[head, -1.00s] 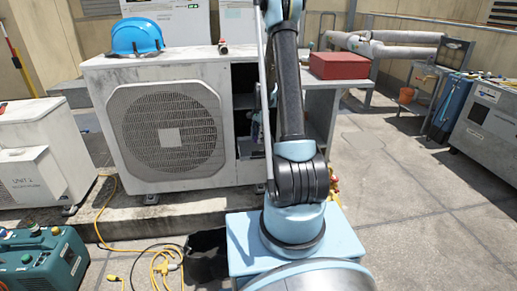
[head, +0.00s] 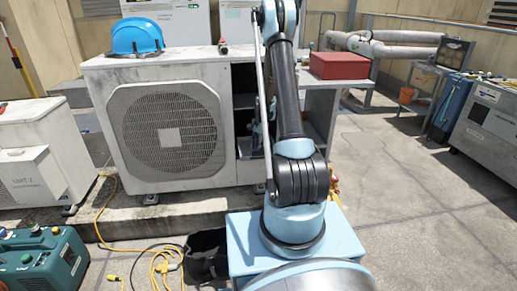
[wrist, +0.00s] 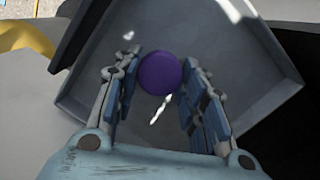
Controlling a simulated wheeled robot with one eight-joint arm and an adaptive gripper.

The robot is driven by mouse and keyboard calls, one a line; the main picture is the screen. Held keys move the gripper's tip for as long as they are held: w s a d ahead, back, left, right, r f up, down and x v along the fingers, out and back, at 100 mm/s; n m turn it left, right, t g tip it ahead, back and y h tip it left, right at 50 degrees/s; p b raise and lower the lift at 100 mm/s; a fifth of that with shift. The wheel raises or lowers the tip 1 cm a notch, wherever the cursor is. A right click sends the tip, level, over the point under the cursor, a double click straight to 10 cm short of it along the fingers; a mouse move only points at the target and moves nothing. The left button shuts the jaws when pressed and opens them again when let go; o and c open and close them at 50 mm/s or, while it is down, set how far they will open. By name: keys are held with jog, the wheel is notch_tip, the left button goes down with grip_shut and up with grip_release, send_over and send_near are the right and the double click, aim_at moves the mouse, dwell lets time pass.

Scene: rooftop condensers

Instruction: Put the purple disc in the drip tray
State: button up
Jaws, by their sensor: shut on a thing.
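The purple disc (wrist: 160,73) is between the fingertips of my gripper (wrist: 161,76) in the wrist view. My gripper is shut on it. Behind the disc in that view lies a grey, square-cornered tray with raised walls (wrist: 245,80), which looks like the drip tray. The disc appears over the tray's floor; how high above it, I cannot tell. In the head view my arm hides most of the gripper, and I cannot make out the disc or the tray there.
A condenser unit (head: 163,125) with a blue hard hat (head: 136,38) on top stands left of my arm. A red box (head: 338,66) sits on a grey stand at right. A dark panel edge (wrist: 95,25) is close to the gripper's left. Yellow hose lies on the ground.

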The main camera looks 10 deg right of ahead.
jog(key=o, duration=1)
